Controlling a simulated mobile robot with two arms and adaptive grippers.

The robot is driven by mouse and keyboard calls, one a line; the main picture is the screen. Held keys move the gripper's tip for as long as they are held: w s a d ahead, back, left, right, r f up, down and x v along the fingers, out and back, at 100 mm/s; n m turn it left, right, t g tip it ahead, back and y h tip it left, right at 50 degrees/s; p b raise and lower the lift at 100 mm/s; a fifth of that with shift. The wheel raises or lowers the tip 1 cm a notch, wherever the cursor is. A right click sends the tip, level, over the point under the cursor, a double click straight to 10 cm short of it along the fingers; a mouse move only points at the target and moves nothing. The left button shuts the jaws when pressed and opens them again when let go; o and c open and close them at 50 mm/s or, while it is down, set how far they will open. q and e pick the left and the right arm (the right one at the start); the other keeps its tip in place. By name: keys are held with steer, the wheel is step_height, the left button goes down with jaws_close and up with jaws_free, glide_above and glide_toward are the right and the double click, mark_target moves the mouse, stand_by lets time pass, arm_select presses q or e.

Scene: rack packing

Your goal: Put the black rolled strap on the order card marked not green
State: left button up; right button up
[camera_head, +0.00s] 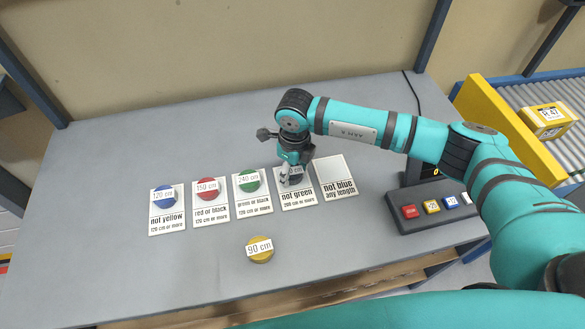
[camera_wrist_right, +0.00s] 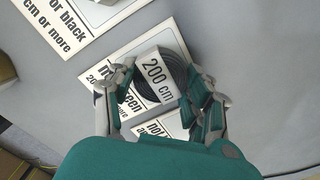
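The black rolled strap (camera_wrist_right: 155,88) has a white label reading 200 cm. It is at the order card marked not green (camera_head: 296,201), over its upper part; that card shows in the right wrist view too (camera_wrist_right: 100,74). My right gripper (camera_wrist_right: 162,72) points down over this card, with its fingers close against both sides of the strap. In the head view the right gripper (camera_head: 291,180) hides part of the strap (camera_head: 297,171). I cannot tell if the strap touches the card. My left gripper is not in view.
Blue (camera_head: 165,196), red (camera_head: 207,189) and green (camera_head: 247,181) straps lie on cards to the left. The not blue card (camera_head: 335,175) is empty. A yellow strap (camera_head: 260,249) lies nearer the front. A button box (camera_head: 433,207) stands right, beside a conveyor (camera_head: 510,100).

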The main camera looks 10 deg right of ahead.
mark_target(294, 173)
steer(key=o, duration=0.5)
steer(key=shift+c, duration=0.2)
steer(key=shift+r+p, duration=0.25)
steer(key=shift+p, duration=0.05)
steer(key=shift+r, duration=0.25)
step_height(294, 173, up, 11)
steer(key=b, duration=0.2)
steer(key=shift+s+d+r+b, duration=0.15)
steer(key=shift+s+r+b, duration=0.05)
steer(key=shift+s+b, duration=0.15)
steer(key=shift+f, duration=0.1)
